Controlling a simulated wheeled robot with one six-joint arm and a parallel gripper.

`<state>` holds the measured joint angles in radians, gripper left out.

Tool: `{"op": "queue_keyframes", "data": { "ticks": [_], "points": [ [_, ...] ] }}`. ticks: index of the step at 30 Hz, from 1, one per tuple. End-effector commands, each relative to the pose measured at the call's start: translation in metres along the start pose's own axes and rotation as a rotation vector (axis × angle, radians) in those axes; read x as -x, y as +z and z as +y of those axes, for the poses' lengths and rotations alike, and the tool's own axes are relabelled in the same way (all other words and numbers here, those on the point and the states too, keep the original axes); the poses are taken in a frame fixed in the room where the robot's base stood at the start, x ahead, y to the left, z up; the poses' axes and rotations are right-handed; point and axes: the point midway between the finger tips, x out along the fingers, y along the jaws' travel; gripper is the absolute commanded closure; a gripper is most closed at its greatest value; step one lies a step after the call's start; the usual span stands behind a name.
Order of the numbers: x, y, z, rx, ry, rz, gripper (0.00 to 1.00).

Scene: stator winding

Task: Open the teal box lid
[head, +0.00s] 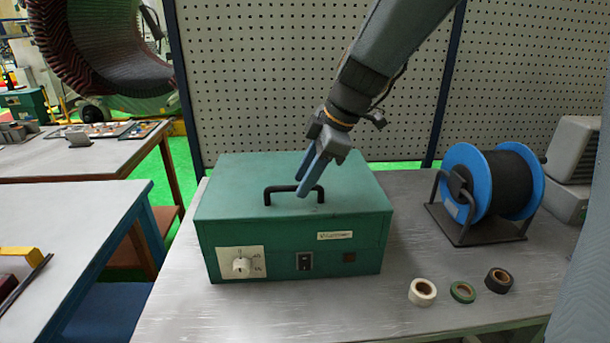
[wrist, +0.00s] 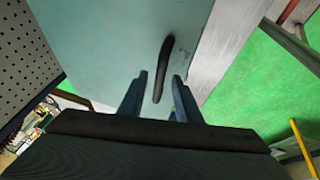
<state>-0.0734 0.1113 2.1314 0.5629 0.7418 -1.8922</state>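The teal box (head: 290,240) stands on the grey workbench, and its lid (head: 235,180) is shut. A black bar handle (head: 293,189) is on top of the lid near the front edge. My gripper (head: 304,188) is above the lid at the handle, pointing down, with its two blue fingers apart. In the wrist view, the handle (wrist: 164,65) runs toward the space between the open fingertips (wrist: 160,78), and its near end lies between them. I cannot tell whether a finger touches the handle.
A blue cable reel (head: 480,185) on a black stand is right of the box. White (head: 422,292), green (head: 463,292) and black (head: 499,280) tape rolls lie at the front right. A perforated panel (head: 265,80) rises behind the bench. The bench's front left (head: 190,310) is clear.

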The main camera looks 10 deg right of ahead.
Motion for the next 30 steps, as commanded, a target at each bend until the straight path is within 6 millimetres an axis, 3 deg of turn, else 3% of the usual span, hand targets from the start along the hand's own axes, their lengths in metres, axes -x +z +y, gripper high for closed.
{"op": "queue_keyframes", "data": {
  "ticks": [8,14,23,30],
  "points": [
    [-0.003,0.0,0.0,-0.001,0.0,0.0,0.69],
    [-0.002,0.0,0.0,-0.001,0.0,0.0,0.99],
    [-0.001,0.0,0.001,-0.002,0.0,0.0,1.0],
    [0.017,-0.005,0.012,-0.004,0.007,-0.001,1.0]
  ]
}}
